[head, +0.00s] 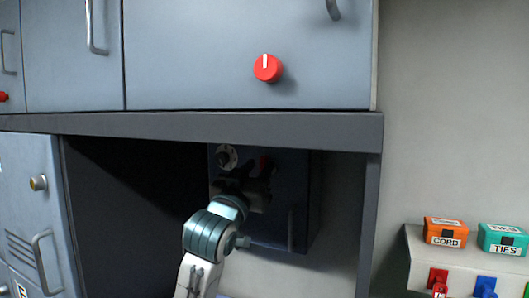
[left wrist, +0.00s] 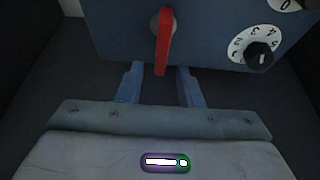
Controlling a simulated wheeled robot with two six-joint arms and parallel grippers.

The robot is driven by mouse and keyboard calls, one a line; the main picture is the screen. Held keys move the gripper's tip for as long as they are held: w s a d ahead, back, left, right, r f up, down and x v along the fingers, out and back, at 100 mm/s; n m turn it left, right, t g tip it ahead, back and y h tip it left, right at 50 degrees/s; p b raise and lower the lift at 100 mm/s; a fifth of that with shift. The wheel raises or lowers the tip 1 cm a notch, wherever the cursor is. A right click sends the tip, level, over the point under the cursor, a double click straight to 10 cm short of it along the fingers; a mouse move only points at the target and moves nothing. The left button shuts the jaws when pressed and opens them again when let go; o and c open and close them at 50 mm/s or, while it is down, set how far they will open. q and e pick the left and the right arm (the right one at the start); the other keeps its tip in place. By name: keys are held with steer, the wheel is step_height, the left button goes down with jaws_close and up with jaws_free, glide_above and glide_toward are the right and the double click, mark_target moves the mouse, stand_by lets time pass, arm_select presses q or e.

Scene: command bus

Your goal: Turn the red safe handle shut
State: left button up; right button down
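The dark blue safe (head: 296,190) stands in the recess under the upper cabinets. Its red handle (head: 264,164) shows partly behind my left gripper (head: 250,188) in the head view. In the left wrist view the red handle (left wrist: 165,42) hangs down from its round hub on the safe front (left wrist: 115,30). My left gripper (left wrist: 159,80) is open, with one finger on each side of the handle's free end. I see gaps on both sides, so the fingers are not closed on it. My right gripper is in neither view.
A numbered dial (head: 227,156) with a black knob sits beside the handle; it also shows in the left wrist view (left wrist: 253,46). A red knob (head: 267,68) is on the upper cabinet. Orange (head: 445,232) and teal (head: 503,239) boxes stand on a right ledge.

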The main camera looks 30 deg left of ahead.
mark_target(262, 163)
arm_select(q)
steer(key=p+x, duration=0.1)
steer(key=x, duration=0.3)
jaws_close()
